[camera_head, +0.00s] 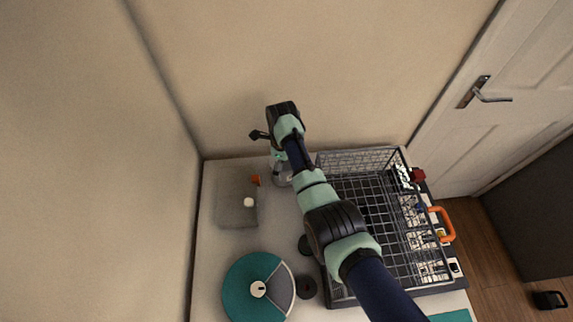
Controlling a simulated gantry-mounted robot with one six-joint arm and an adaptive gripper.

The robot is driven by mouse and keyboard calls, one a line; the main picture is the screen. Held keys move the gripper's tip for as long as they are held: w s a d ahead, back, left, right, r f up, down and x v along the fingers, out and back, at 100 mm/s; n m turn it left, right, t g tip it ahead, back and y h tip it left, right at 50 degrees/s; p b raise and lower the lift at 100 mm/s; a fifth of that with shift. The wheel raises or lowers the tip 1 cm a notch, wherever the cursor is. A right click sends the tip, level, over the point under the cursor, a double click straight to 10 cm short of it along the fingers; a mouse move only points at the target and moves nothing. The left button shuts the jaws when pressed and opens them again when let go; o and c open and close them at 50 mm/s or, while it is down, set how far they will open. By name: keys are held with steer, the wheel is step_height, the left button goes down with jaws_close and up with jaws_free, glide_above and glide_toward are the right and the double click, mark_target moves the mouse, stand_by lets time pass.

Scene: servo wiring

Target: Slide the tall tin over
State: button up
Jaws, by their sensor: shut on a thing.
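My gripper (279,157) points down near the back wall, below the dark wrist, and is mostly hidden by my arm. It is shut on a pale grey object (282,178), which looks like the tall tin. The tin stands between the small orange item and the wire basket. Its upper part and the exact finger contact are hard to make out.
A large wire basket (350,158) stands close on the right. A clear box (236,215) with a white knob, a small orange item (256,180) and a teal round container (240,285) are on the left. Dark round pieces (306,287) lie nearer. White table between is bare.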

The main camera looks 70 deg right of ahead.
steer(key=shift+w, duration=0.3)
steer(key=o, duration=1.1)
steer(key=shift+a, duration=0.1)
step_height(320, 180, up, 12)
